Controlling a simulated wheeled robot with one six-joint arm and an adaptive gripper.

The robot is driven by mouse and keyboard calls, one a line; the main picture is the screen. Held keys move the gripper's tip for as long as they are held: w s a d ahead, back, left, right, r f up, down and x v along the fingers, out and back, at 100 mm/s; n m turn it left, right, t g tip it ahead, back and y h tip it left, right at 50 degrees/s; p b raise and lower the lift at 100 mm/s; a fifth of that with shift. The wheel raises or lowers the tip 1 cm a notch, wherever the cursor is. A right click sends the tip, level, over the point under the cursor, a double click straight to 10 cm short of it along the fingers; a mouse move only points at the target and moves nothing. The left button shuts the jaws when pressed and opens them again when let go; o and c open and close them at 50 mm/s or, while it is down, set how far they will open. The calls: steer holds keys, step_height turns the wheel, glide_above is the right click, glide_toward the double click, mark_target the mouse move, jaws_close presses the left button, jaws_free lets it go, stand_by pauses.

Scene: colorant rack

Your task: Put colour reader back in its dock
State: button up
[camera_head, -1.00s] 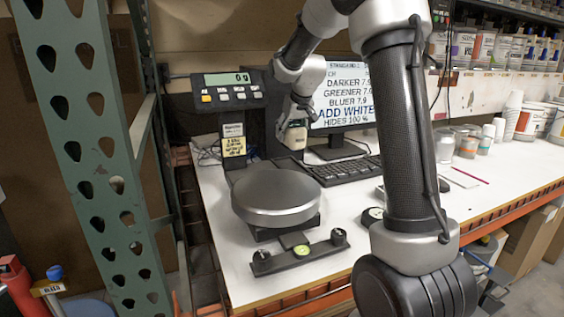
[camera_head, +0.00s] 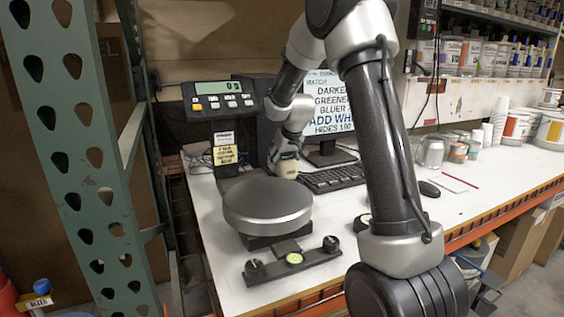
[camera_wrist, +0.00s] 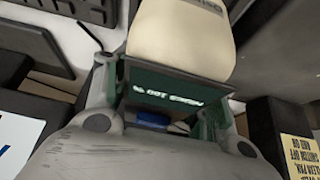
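The colour reader (camera_head: 287,169) is a small cream device with a dark green panel carrying blurred white text, clear in the wrist view (camera_wrist: 180,35). My gripper (camera_head: 290,150) is shut on it, with one finger on each side of the green part in the wrist view (camera_wrist: 160,112). In the head view the reader hangs just behind the round grey scale plate (camera_head: 267,202), left of the keyboard; whether it touches anything I cannot tell. I cannot pick out the dock for certain; my arm and the reader hide part of the area behind the scale.
The scale's display (camera_head: 224,100) stands on a post at the back left. A monitor (camera_head: 328,105) and keyboard (camera_head: 332,178) are behind and right of my gripper. A black bar with knobs (camera_head: 292,260) lies in front. A green rack upright (camera_head: 80,170) stands left.

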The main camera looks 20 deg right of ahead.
steer(key=o, duration=0.4)
steer(key=shift+o, duration=0.2)
steer(key=shift+r, duration=0.2)
steer(key=v, duration=1.1)
steer(key=shift+s+r, duration=0.2)
steer(key=shift+r, duration=0.05)
steer(key=s+a+r, duration=0.1)
steer(key=s+r, duration=0.1)
steer(key=s, duration=0.5)
steer(key=s+a+r, duration=0.1)
steer(key=s+r, duration=0.1)
steer(key=s, duration=0.6)
steer(key=s+f+g, duration=0.1)
steer(key=s+f, duration=0.1)
steer(key=s, duration=0.8)
steer(key=s+f, duration=0.1)
steer(key=s, duration=0.9)
steer(key=shift+s+a+f+g, duration=0.25)
steer(key=shift+a+f+g, duration=0.15)
